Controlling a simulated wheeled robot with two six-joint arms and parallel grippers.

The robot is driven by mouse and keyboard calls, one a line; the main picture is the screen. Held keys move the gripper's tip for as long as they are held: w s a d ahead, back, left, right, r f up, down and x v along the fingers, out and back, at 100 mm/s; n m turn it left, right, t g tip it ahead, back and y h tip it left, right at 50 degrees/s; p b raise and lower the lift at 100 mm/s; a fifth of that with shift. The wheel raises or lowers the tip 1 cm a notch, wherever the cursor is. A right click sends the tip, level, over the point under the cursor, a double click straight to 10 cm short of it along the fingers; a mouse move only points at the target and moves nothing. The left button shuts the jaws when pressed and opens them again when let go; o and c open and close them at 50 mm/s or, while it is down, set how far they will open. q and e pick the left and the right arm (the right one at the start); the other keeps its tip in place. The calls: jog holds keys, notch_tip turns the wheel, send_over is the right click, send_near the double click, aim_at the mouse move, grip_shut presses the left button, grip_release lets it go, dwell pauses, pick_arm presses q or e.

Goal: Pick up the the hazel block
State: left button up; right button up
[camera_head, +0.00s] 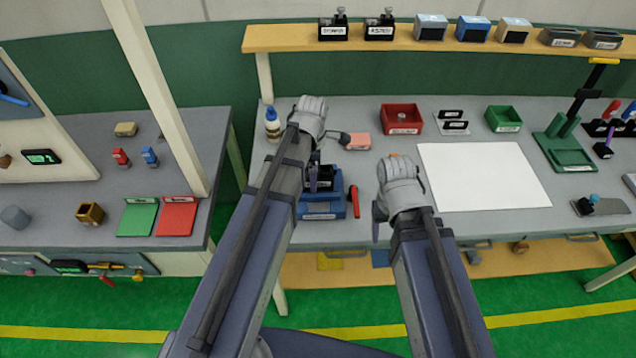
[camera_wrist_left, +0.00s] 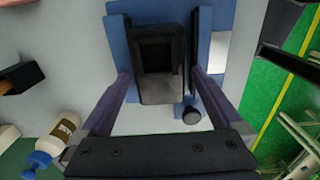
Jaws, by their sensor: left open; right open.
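No block is clearly marked as the hazel block. A tan block (camera_head: 125,129) lies at the back of the left bench, and a brown hollow block (camera_head: 89,212) sits near its front; I cannot tell whether either is it. My left gripper (camera_wrist_left: 160,82) is open over a blue fixture (camera_wrist_left: 118,45). Its purple fingers stand either side of a black open-topped box (camera_wrist_left: 160,88) in that fixture; contact is unclear. The blue fixture also shows in the head view (camera_head: 322,207). My right gripper (camera_head: 380,213) is open, right of the fixture; its fingers are mostly hidden by its wrist.
A salmon block (camera_head: 358,142), a white bottle (camera_head: 272,125) and a red-handled tool (camera_head: 354,201) are near my left arm. A red bin (camera_head: 401,118) and green bin (camera_head: 503,119) stand behind a clear white sheet (camera_head: 485,178). A shelf (camera_head: 480,46) holds several small boxes.

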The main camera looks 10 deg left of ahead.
pick_arm(q)
grip_shut()
dwell(0.8)
jog(key=shift+r, duration=0.2)
notch_tip(320, 180, up, 10)
jog(key=p, duration=1)
jog(key=shift+f, duration=0.15)
